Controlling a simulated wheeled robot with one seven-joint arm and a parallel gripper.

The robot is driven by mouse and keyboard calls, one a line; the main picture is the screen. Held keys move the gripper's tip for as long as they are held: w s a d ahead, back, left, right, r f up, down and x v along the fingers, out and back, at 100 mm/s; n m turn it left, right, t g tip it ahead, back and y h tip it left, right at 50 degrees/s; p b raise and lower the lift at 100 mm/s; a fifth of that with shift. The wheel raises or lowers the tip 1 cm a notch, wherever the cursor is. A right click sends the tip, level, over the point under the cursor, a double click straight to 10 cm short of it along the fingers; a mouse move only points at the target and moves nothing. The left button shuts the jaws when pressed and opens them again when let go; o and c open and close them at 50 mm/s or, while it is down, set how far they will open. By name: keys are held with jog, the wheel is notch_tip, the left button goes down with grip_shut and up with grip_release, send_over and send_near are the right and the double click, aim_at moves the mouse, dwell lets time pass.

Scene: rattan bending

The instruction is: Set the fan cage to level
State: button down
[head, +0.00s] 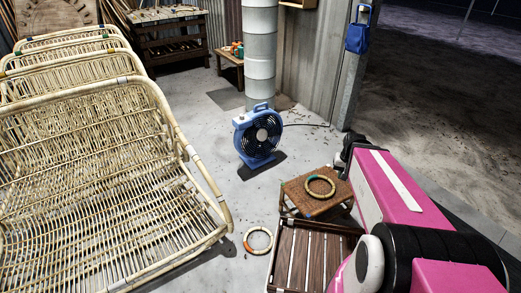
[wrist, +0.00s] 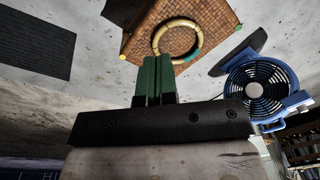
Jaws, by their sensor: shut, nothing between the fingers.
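A blue fan (head: 247,143) stands on the concrete floor in the head view. Its round dark cage (head: 262,135) faces the front right; I cannot tell its exact tilt. A carrying handle tops the blue housing. In the wrist view the fan lies at the right, with its cage (wrist: 258,92) seen nearly face on and the picture turned over. My gripper (wrist: 154,62) has its green fingers together, empty, and apart from the fan. In the head view the pink arm reaches from the lower right and the fingertips are hidden.
A woven stool (head: 297,193) with a rattan ring (head: 320,187) stands between the fan and my arm. A slatted wooden piece (head: 290,260) and another ring (head: 258,240) are in front. Rattan chairs (head: 90,150) fill the left. A metal duct (head: 260,60) stands behind the fan.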

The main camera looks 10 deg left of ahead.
aim_at(259, 156)
jog(key=w+a+f+m+t+y, duration=0.2)
jog(key=w+a+f+m, duration=0.1)
jog(key=w+a+f, duration=0.8)
jog(key=w+a+f+m+t+y, duration=0.2)
jog(key=w+a+f, duration=0.9)
jog(key=w, duration=0.6)
jog(key=w+a+f+m+t+y, duration=0.3)
jog(key=w+a+f, duration=0.9)
jog(key=w+a, duration=0.2)
jog(key=shift+a+m, duration=0.15)
jog(key=shift+m, duration=0.15)
jog(key=shift+w+a, duration=0.1)
jog(key=shift+w, duration=0.1)
jog(key=x, duration=1.2)
jog(key=shift+w+a+r, duration=0.2)
jog(key=shift+w+a, duration=0.05)
jog(key=shift+a, duration=0.05)
jog(key=shift+w+a+f, duration=0.2)
jog(key=shift+w+a, duration=0.25)
jog(key=shift+a, duration=0.05)
